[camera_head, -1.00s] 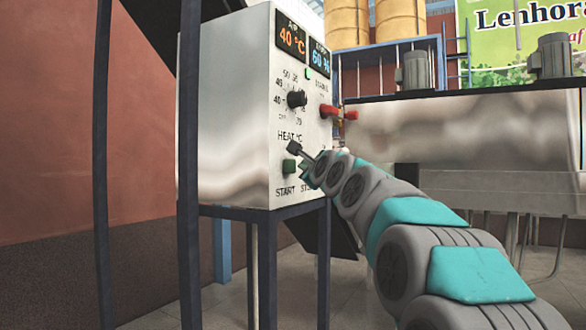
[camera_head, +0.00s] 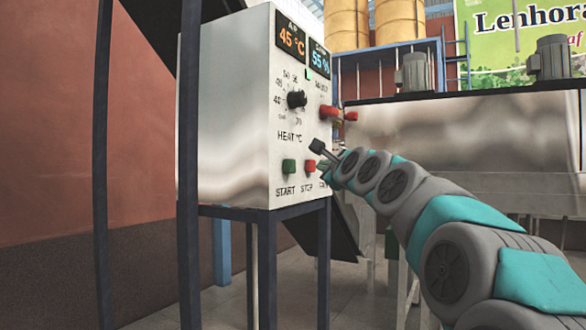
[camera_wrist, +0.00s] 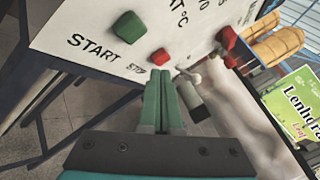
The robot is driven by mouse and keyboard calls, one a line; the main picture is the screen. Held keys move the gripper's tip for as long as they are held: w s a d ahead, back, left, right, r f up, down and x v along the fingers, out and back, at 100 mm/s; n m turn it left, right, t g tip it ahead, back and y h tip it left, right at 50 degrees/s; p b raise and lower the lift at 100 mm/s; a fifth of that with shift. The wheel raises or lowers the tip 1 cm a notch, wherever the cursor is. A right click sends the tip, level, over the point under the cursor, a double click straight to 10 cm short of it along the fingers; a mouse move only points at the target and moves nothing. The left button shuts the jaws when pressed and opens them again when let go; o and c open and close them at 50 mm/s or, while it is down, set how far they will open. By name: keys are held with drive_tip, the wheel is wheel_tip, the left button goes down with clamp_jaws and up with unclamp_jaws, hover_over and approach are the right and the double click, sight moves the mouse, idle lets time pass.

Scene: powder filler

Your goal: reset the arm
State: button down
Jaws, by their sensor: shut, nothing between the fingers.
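My arm (camera_head: 440,215) reaches from the lower right toward the white control box. My gripper shows in the wrist view (camera_wrist: 163,92) with its two green fingers closed together and nothing between them. Its tips are near the panel's lower edge, below the red STOP button (camera_wrist: 160,56); I cannot tell the exact gap. In the head view the gripper is mostly hidden behind my wrist (camera_head: 335,165). The panel (camera_head: 300,150) carries a green START button (camera_head: 289,166), the red STOP button (camera_head: 310,166), a black HEAT knob (camera_head: 297,99) and displays reading 45 °C and 55 %.
The box stands on a dark blue frame (camera_head: 262,214). A red knob (camera_head: 328,112) sticks out at the panel's right. A large metal machine (camera_head: 450,140) fills the right background. Dark posts (camera_head: 190,150) stand at the left.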

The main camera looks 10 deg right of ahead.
idle(0.6)
drive_tip(key=s+a+f+n+g, duration=0.25)
drive_tip(key=s+f+n, duration=0.3)
drive_tip(key=f, duration=0.45)
drive_tip(key=s+a+f+n+g, duration=0.2)
drive_tip(key=s+f+n+g, duration=0.3)
drive_tip(key=f, duration=0.5)
drive_tip(key=s+a+f+n+g, duration=0.3)
drive_tip(key=s+f, duration=0.4)
drive_tip(key=f, duration=0.3)
drive_tip(key=s+d+f+n+g+h, duration=0.1)
drive_tip(key=s+d+f+n+g, duration=0.1)
drive_tip(key=s+f, duration=0.5)
drive_tip(key=s+d+f+n+g, duration=0.2)
drive_tip(key=s+f, duration=0.6)
drive_tip(key=s, duration=0.8)
drive_tip(key=s+d+f+n+g+h, duration=0.1)
drive_tip(key=s+f+n+g, duration=0.5)
drive_tip(key=s, duration=0.6)
drive_tip(key=shift+d+f+n+h, duration=0.3)
drive_tip(key=shift+d+f+n, duration=0.25)
drive_tip(key=shift+d+f, duration=0.2)
